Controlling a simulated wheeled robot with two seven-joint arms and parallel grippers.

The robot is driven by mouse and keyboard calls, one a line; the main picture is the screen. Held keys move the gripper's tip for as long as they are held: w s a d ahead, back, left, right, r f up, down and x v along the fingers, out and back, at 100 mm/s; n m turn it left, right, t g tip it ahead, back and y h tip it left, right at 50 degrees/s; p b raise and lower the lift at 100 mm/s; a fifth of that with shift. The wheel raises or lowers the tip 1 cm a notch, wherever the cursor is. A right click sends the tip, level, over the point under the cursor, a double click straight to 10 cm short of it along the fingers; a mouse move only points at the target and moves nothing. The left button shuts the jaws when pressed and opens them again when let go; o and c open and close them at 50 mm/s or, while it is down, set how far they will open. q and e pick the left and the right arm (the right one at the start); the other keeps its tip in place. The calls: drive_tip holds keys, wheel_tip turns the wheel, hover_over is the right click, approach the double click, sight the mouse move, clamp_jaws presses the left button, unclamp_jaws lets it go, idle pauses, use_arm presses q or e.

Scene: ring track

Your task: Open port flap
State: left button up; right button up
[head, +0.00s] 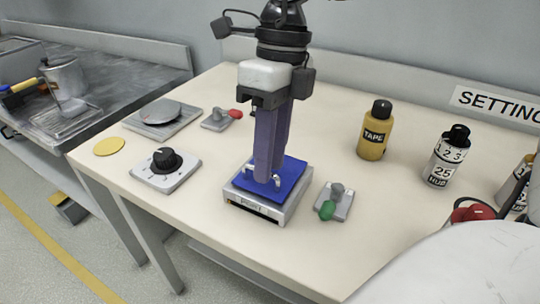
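Pale handle ends (277,182) show at the flap's middle. My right gripper (268,179) comes down from above, its two long purple fingers upright with their tips at the handle. The fingers hide the middle of the handle. The narrow gap between them is seen edge-on, so I cannot tell whether they grip it. My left gripper is not in view.
Right of the port is a green-tipped lever (328,209). To the left are a black knob on a plate (166,161), a red-tipped lever (220,119) and a round-topped scale (162,117).

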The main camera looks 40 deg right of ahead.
clamp_jaws()
idle(1.4)
